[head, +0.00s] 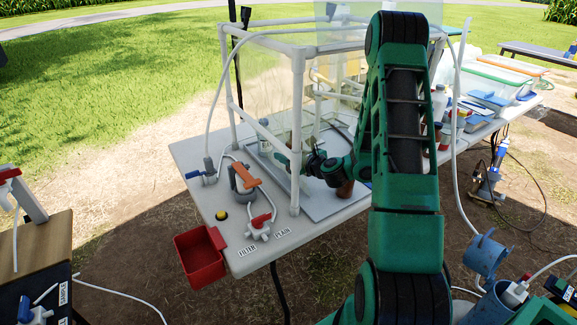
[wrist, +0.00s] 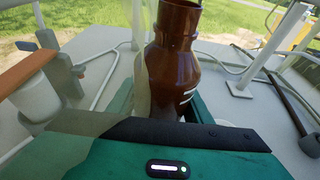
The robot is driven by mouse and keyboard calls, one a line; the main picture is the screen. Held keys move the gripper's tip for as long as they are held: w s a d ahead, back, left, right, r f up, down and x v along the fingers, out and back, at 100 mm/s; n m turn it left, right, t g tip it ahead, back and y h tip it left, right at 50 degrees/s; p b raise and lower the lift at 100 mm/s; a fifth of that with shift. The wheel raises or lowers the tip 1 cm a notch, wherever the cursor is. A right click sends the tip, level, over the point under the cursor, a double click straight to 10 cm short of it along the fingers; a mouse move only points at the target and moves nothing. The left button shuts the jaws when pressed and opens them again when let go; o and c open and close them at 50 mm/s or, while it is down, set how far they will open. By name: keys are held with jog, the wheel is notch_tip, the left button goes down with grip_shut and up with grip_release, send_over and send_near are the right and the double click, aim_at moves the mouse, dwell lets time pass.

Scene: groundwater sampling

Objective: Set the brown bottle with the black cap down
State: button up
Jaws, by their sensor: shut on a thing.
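The brown bottle (wrist: 172,62) stands roughly upright, slightly tilted in the wrist view, between the fingers of my gripper (wrist: 158,112). My gripper is shut on it. Its shoulder and neck show, with a bit of white label at the right. The lower part is hidden by my gripper, so I cannot tell whether the base touches anything.
A white pipe frame (head: 297,130) with clear sheeting stands around the work spot. An orange-handled grey holder (head: 243,182), a red-handled valve (head: 260,222) and a red bin (head: 200,255) are at the left. More bottles (head: 438,100) stand right of my arm.

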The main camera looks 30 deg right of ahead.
jog(key=shift+f, duration=2.15)
jog(key=o, duration=1.3)
jog(key=shift+f, duration=0.15)
jog(key=shift+o, duration=0.2)
